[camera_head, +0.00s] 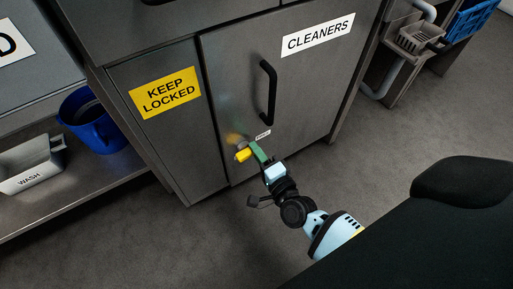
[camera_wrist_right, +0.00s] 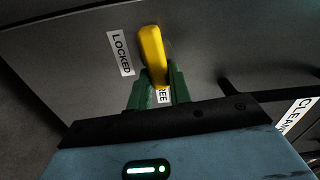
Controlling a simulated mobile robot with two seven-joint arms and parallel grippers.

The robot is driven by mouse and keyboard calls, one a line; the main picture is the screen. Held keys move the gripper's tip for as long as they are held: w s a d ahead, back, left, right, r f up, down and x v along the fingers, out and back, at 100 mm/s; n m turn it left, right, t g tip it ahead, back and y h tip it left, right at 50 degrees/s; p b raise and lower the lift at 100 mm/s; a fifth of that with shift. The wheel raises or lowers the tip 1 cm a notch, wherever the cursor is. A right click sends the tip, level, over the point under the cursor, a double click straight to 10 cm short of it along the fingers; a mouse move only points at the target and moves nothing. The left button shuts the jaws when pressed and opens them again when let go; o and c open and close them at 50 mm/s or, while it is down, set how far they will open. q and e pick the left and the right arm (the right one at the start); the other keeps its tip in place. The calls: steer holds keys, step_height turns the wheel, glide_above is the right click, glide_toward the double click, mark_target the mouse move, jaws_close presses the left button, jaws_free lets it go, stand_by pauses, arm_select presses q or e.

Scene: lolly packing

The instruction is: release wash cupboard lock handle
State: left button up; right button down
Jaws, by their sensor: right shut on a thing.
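The yellow lock handle (camera_head: 243,155) is low on the grey cupboard door (camera_head: 237,60), below the black pull handle (camera_head: 268,95). My right gripper (camera_head: 256,149) reaches it from the lower right. In the right wrist view the green fingers (camera_wrist_right: 158,84) are shut on the near end of the yellow handle (camera_wrist_right: 152,48). A white LOCKED label (camera_wrist_right: 121,53) is left of the handle. A second label, reading "EE" where it shows, (camera_wrist_right: 163,96) is partly hidden between the fingers. The cupboard door looks closed. My left gripper is not in view.
A yellow KEEP LOCKED sign (camera_head: 165,92) and a white CLEANERS sign (camera_head: 318,34) are on the cupboard front. A blue bucket (camera_head: 92,122) and a white WASH box (camera_head: 30,165) stand on the shelf at left. The floor (camera_head: 225,235) before the cupboard looks clear.

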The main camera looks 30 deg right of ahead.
steer(key=shift+f+m, duration=0.1)
steer(key=shift+m, duration=0.4)
steer(key=c, duration=1.3)
jaws_free()
steer(key=shift+s+p, duration=0.85)
steer(key=shift+s, duration=3.05)
steer(key=shift+d, duration=0.1)
